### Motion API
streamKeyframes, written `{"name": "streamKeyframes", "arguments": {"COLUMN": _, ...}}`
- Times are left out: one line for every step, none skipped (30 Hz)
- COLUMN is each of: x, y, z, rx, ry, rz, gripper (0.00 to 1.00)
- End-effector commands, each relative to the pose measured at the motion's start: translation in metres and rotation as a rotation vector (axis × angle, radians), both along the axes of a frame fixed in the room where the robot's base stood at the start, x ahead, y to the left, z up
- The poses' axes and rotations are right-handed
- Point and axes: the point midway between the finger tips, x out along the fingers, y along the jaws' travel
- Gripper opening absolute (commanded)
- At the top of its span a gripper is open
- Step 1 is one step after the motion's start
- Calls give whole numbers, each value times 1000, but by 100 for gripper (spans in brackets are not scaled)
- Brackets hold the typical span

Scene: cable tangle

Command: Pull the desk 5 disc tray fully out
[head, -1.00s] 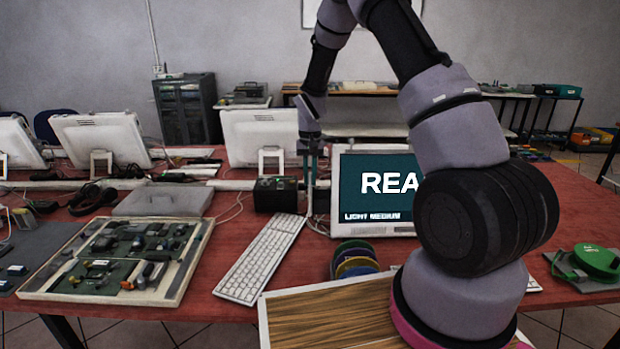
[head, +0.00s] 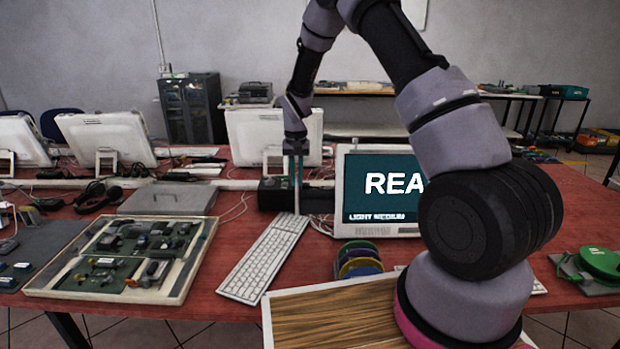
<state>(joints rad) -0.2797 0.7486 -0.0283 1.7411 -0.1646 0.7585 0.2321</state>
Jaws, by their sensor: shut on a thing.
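The black drive box (head: 271,196) stands on the red desk, left of the monitor that reads "REA". My gripper (head: 297,211) points down in front of the box, just beyond the far end of the white keyboard. Its narrow fingers are shut on what appears to be the disc tray at the box's front. The tray is too small and too covered by the fingers to make out, so how far it is out cannot be told.
The white keyboard (head: 264,259) lies just in front of my gripper. The monitor (head: 378,190) stands close on the right. A grey closed case (head: 168,201) and a framed board of parts (head: 122,255) lie left. Coloured discs (head: 358,258) stand in front of the monitor.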

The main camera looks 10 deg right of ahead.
Motion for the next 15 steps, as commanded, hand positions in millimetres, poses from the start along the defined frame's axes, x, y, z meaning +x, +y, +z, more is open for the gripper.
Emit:
{"name": "streamKeyframes", "arguments": {"x": 2, "y": 6, "z": 1, "rx": 1, "ry": -2, "rz": 1, "gripper": 0}}
{"name": "streamKeyframes", "arguments": {"x": 2, "y": 8, "z": 1, "rx": 1, "ry": -2, "rz": 1, "gripper": 0}}
{"name": "streamKeyframes", "arguments": {"x": 3, "y": 9, "z": 1, "rx": 0, "ry": -2, "rz": 1, "gripper": 0}}
{"name": "streamKeyframes", "arguments": {"x": 3, "y": 9, "z": 1, "rx": 0, "ry": -2, "rz": 0, "gripper": 0}}
{"name": "streamKeyframes", "arguments": {"x": 3, "y": 9, "z": 1, "rx": 0, "ry": -2, "rz": 0, "gripper": 0}}
{"name": "streamKeyframes", "arguments": {"x": 3, "y": 9, "z": 1, "rx": 0, "ry": -2, "rz": -1, "gripper": 0}}
{"name": "streamKeyframes", "arguments": {"x": 3, "y": 9, "z": 1, "rx": 0, "ry": -2, "rz": -1, "gripper": 0}}
{"name": "streamKeyframes", "arguments": {"x": 2, "y": 9, "z": 1, "rx": 0, "ry": -2, "rz": -1, "gripper": 0}}
{"name": "streamKeyframes", "arguments": {"x": 2, "y": 9, "z": 1, "rx": 0, "ry": -2, "rz": -1, "gripper": 0}}
{"name": "streamKeyframes", "arguments": {"x": 2, "y": 9, "z": 1, "rx": 0, "ry": -2, "rz": -1, "gripper": 0}}
{"name": "streamKeyframes", "arguments": {"x": 2, "y": 9, "z": 1, "rx": 0, "ry": -2, "rz": -1, "gripper": 0}}
{"name": "streamKeyframes", "arguments": {"x": 3, "y": 9, "z": 1, "rx": 0, "ry": -2, "rz": -1, "gripper": 26}}
{"name": "streamKeyframes", "arguments": {"x": 2, "y": 9, "z": 1, "rx": 0, "ry": -2, "rz": -1, "gripper": 38}}
{"name": "streamKeyframes", "arguments": {"x": 2, "y": 9, "z": 1, "rx": 0, "ry": -2, "rz": -1, "gripper": 45}}
{"name": "streamKeyframes", "arguments": {"x": 2, "y": 9, "z": 1, "rx": 0, "ry": -2, "rz": -1, "gripper": 45}}
